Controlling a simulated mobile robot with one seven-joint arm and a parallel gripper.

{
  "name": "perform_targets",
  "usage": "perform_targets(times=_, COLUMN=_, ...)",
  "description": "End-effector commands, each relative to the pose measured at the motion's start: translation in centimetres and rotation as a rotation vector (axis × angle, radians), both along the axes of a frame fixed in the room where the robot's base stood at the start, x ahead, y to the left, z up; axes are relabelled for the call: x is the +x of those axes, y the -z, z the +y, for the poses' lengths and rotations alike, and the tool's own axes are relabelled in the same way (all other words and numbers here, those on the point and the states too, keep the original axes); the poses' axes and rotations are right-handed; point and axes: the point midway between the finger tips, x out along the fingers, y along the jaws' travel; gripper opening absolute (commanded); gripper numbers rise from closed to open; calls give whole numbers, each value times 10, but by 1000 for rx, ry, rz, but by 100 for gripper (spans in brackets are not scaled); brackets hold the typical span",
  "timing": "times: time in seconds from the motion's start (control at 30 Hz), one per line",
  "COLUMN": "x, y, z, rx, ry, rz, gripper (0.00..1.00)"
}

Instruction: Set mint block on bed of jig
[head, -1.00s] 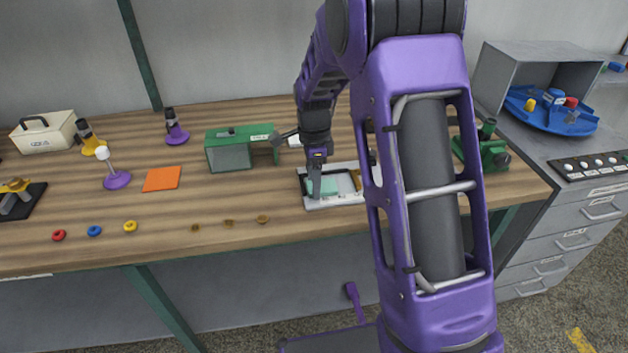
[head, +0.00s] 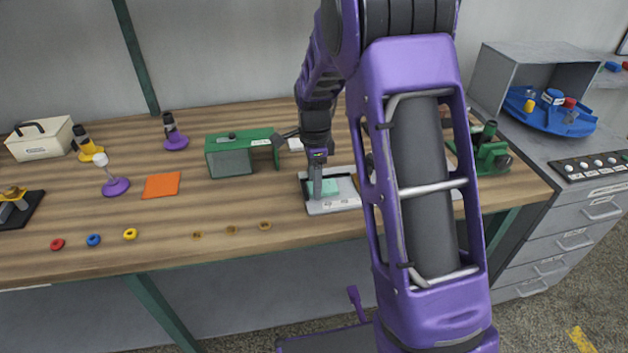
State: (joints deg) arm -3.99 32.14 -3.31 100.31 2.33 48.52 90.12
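The mint block (head: 328,187) is a pale green piece in the left part of a white-rimmed tray (head: 333,206), near the front edge of the bench. My gripper (head: 317,192) points straight down over the block's left side, its fingertips at the block and partly covering it. I see the fingers almost edge-on, so I cannot tell whether they are open or shut on the block. My arm hides the tray's right part. A green fixture with a grey front panel (head: 231,163) stands behind and left of the tray; I cannot tell if it is the jig.
A green clamp-like device (head: 491,150) stands right of my arm. An orange square (head: 162,185), a purple-based stand (head: 116,188) and small coloured rings (head: 93,240) lie left. A grey cabinet (head: 560,215) borders the bench's right end.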

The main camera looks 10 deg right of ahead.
Motion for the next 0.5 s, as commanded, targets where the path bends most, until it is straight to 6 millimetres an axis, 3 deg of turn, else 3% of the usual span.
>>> perform_targets(times=0.03, x=9, y=-3, z=1, rx=1, ry=0, rz=-28, gripper=75)
perform_targets(times=0.17, x=9, y=-4, z=1, rx=1, ry=0, rz=-29, gripper=96)
perform_targets(times=0.33, x=9, y=-21, z=1, rx=1, ry=0, rz=-32, gripper=96)
perform_targets(times=0.5, x=8, y=-60, z=0, rx=1, ry=0, rz=-33, gripper=96)
